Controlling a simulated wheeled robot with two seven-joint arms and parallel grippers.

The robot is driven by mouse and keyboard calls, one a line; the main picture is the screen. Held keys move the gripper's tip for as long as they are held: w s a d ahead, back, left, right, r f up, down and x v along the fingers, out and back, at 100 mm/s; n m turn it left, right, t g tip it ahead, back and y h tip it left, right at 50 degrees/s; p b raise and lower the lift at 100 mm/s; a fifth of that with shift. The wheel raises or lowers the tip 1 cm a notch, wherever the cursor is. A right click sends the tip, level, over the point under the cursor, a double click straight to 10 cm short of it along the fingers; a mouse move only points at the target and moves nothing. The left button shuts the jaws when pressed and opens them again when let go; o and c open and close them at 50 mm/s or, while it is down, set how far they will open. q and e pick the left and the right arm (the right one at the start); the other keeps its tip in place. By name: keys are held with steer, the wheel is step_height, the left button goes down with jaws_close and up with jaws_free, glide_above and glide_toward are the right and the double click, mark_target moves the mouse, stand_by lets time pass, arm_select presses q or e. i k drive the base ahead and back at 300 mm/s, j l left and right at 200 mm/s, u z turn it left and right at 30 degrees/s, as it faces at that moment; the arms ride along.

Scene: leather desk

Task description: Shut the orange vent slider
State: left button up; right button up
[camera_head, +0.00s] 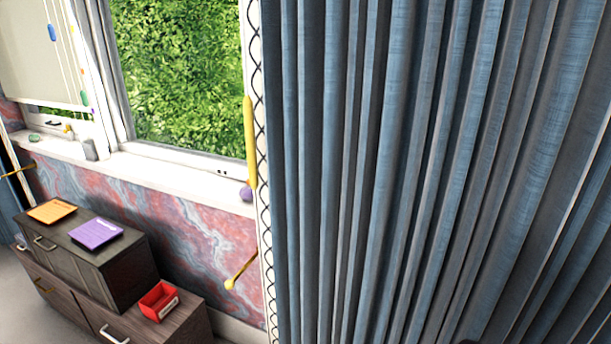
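No vent slider can be clearly made out. A small orange piece (82,72) hangs or sits near the right edge of the pale blind at upper left; it is too small to tell what it is. A narrow slotted strip (60,113) shows below the blind, with a small yellow thing (68,130) near it. Neither of my grippers is in view.
A large blue curtain (400,170) fills the right side. A window (180,75) with a white sill (185,180) is at left. Below stand dark cabinets (120,270) with an orange pad (52,210), a purple pad (96,233) and a red tray (158,300).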

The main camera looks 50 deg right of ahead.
mark_target(237, 176)
steer(key=z, duration=1.1)
steer(key=i+j, duration=0.15)
steer(key=j, duration=0.15)
steer(key=i+j, duration=0.2)
